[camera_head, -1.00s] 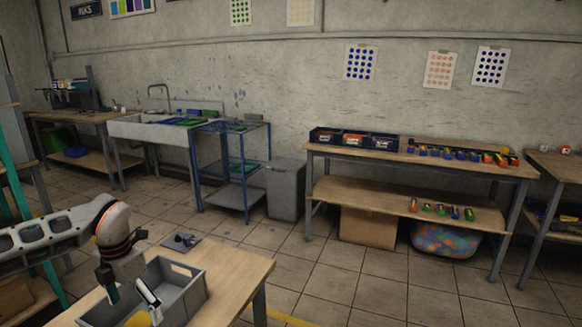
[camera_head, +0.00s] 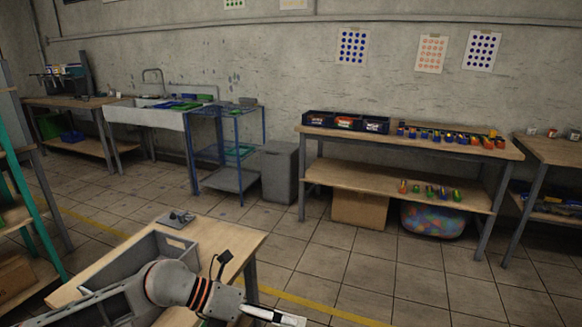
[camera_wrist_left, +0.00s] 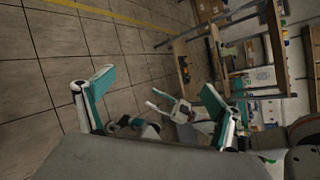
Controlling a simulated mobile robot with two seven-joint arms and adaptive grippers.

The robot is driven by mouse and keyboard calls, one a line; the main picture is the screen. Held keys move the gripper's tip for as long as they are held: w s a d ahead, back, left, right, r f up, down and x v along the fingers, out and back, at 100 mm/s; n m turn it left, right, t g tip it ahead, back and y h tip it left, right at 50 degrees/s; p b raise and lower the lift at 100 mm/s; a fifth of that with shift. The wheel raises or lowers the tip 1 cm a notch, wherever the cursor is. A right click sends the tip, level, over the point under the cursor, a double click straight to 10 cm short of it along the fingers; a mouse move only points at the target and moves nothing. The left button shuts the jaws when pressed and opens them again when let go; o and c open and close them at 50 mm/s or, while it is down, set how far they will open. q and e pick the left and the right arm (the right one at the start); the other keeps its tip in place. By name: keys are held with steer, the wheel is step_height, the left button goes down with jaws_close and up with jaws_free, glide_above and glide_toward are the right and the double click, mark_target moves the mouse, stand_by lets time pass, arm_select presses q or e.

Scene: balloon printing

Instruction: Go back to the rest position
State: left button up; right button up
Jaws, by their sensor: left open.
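My left arm comes in low from the left in the head view and crosses in front of the grey crate. My left gripper (camera_head: 275,314) is at the bottom edge, past the wooden table's near right side and clear of the crate. In the left wrist view its two teal-and-white fingers (camera_wrist_left: 155,100) are spread wide with nothing held between them. Beyond them is a small pale jointed shape, possibly my right gripper; I cannot tell. The head view does not show my right gripper.
The grey crate (camera_head: 128,262) stands on a wooden table (camera_head: 222,240), with a small dark item (camera_head: 177,219) behind it. A workbench (camera_head: 420,147) with bins and several colourful bottles stands at the back right. The tiled floor between is clear.

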arm_select(q)
steer(key=s+d+r+n+t+h, duration=0.1)
steer(key=d+r+n+t+h, duration=0.45)
steer(key=r, duration=0.55)
steer(key=w+a+r+n+t+y, duration=0.45)
steer(key=a+n+t, duration=0.35)
steer(key=n+t, duration=0.25)
steer(key=a+f+n+t+y, duration=0.2)
steer(key=a+f+n+y, duration=0.1)
steer(key=a+n+y, duration=0.5)
steer(key=s+a+f+n+g+y, duration=0.3)
steer(key=s+a+f+n+y, duration=0.15)
steer(key=a+f, duration=0.45)
steer(key=s+a+f+n+g+y, duration=0.4)
steer(key=s+a+f+n, duration=0.15)
steer(key=a+f, duration=0.3)
steer(key=s+a+f+n+g+y, duration=0.1)
steer(key=s+a+f+g, duration=0.25)
steer(key=s, duration=0.25)
steer(key=s+a+f+n+g+y, duration=0.1)
steer(key=s+a+f+g, duration=0.2)
steer(key=s, duration=0.4)
steer(key=w+d+f+n+t+h, duration=0.2)
steer(key=d+f+t+h, duration=0.3)
steer(key=d+f, duration=0.9)
steer(key=d+n+h, duration=0.1)
steer(key=d+h, duration=0.1)
steer(key=shift+f+h, duration=0.35)
steer(key=shift+f, duration=0.05)
